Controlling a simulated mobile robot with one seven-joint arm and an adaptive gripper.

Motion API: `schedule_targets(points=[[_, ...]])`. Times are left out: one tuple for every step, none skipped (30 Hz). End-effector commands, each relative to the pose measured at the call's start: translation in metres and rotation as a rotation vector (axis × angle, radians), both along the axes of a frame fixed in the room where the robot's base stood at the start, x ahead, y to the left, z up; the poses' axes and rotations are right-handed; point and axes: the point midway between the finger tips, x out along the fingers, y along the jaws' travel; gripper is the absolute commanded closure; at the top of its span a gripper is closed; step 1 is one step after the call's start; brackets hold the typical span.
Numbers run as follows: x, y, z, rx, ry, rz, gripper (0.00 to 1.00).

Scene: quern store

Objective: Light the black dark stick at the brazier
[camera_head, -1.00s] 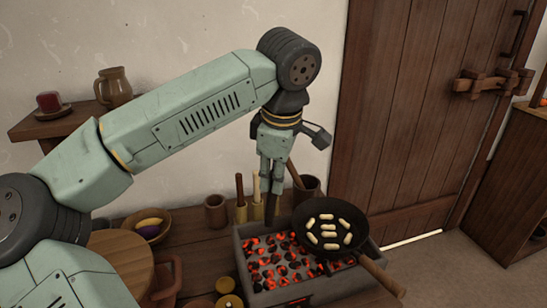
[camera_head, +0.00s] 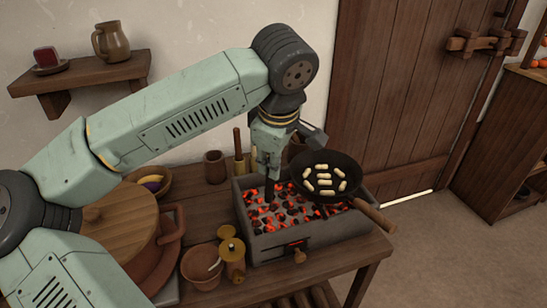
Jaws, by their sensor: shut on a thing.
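The brazier (camera_head: 318,237) is a grey box of glowing red and black coals on the wooden table. My gripper (camera_head: 268,164) points down over its back left part and is shut on the black dark stick (camera_head: 270,190). The stick hangs roughly upright. Its lower end is over or among the coals; I cannot tell if it touches them. I see no clear flame on it. My gripper's fingers hide its upper end.
A black pan (camera_head: 348,165) with several pale pieces sits over the brazier's right part, close to my gripper. Behind stand a brown cup (camera_head: 215,167) and upright sticks (camera_head: 239,142). A lidded round vessel (camera_head: 125,225) and small pots (camera_head: 202,268) are at the left.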

Motion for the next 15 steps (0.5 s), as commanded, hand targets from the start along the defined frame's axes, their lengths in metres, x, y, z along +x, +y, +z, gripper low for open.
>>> schedule_targets(points=[[0.002, 0.0, -0.008, -0.001, 0.0, 0.0, 1.0], [0.003, 0.0, -0.011, -0.002, 0.001, -0.001, 1.0], [0.004, 0.001, -0.014, -0.002, 0.001, -0.001, 1.0], [0.005, 0.001, -0.017, -0.002, 0.001, -0.001, 1.0], [0.006, 0.001, -0.02, -0.001, 0.0, 0.0, 1.0], [0.007, 0.001, -0.024, -0.001, 0.0, 0.0, 1.0], [0.008, 0.002, -0.026, 0.0, 0.001, 0.0, 1.0], [0.009, 0.002, -0.03, 0.0, 0.001, 0.0, 1.0], [0.01, 0.002, -0.035, 0.0, 0.001, 0.001, 1.0], [0.012, 0.002, -0.038, 0.0, 0.001, 0.001, 1.0], [0.012, 0.002, -0.041, 0.0, 0.001, 0.0, 1.0], [0.014, 0.003, -0.044, 0.0, 0.001, 0.0, 1.0], [0.015, 0.003, -0.047, 0.0, 0.0, 0.0, 1.0], [0.016, 0.003, -0.05, 0.0, 0.0, 0.0, 1.0], [0.017, 0.003, -0.053, 0.0, 0.0, 0.0, 1.0]])
